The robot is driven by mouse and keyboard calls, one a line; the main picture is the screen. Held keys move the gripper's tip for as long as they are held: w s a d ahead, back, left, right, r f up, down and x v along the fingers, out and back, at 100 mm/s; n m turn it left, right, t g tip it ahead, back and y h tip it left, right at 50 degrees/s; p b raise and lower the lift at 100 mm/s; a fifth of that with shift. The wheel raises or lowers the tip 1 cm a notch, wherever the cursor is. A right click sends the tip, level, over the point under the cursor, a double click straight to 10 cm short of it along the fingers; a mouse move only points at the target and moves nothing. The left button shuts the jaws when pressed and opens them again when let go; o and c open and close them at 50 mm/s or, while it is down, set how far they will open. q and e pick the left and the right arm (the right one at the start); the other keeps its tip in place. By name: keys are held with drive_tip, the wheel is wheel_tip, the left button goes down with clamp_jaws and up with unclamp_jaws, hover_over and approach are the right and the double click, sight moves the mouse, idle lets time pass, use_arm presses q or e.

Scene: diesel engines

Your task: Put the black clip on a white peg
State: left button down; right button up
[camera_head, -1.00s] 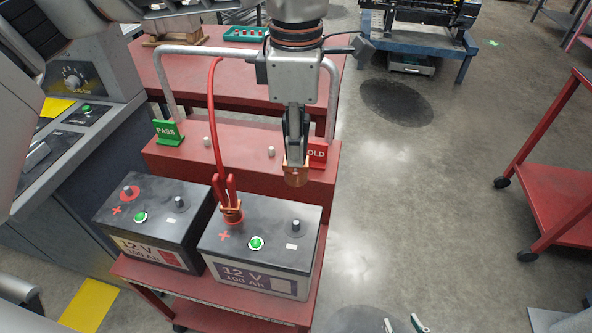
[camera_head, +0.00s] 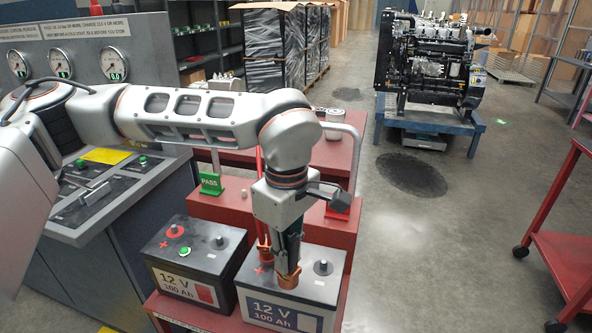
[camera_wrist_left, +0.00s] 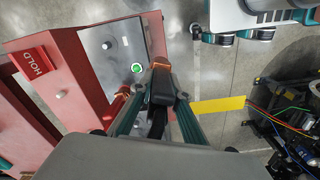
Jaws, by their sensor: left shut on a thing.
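My left gripper (camera_head: 288,268) is shut on the black clip above the right battery (camera_head: 325,262). In the left wrist view the clip (camera_wrist_left: 161,88) shows as a dark body with copper jaws between the fingers. In the head view its copper jaws (camera_head: 288,279) hang below the fingers, and the rest is mostly hidden. One white peg (camera_head: 243,193) stands on the red shelf near the green PASS sign (camera_head: 210,184). The other peg (camera_wrist_left: 60,94) shows near the red HOLD sign (camera_wrist_left: 36,62) in the wrist view. Both are empty. My right gripper (camera_wrist_left: 250,30) seems open.
A red clip (camera_head: 264,248) with a red cable sits on the right battery, close beside my left gripper. A second battery (camera_head: 188,250) stands to the left. The gauge console (camera_head: 85,190) is farther left. Metal hoop rails rise behind the shelf.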

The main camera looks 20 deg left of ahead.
use_arm(q)
drive_tip(key=s+a+f+m, duration=0.2)
drive_tip(key=a+f+m, duration=0.3)
drive_tip(key=f, duration=0.6)
drive_tip(key=s+a+f+m, duration=0.2)
drive_tip(key=a+f+m, duration=0.4)
drive_tip(key=f, duration=0.5)
drive_tip(key=m, duration=0.2)
drive_tip(key=shift+s+f+m, duration=0.2)
drive_tip(key=shift+s+m, duration=0.05)
drive_tip(key=shift+m, duration=0.05)
drive_tip(key=shift+s, duration=0.1)
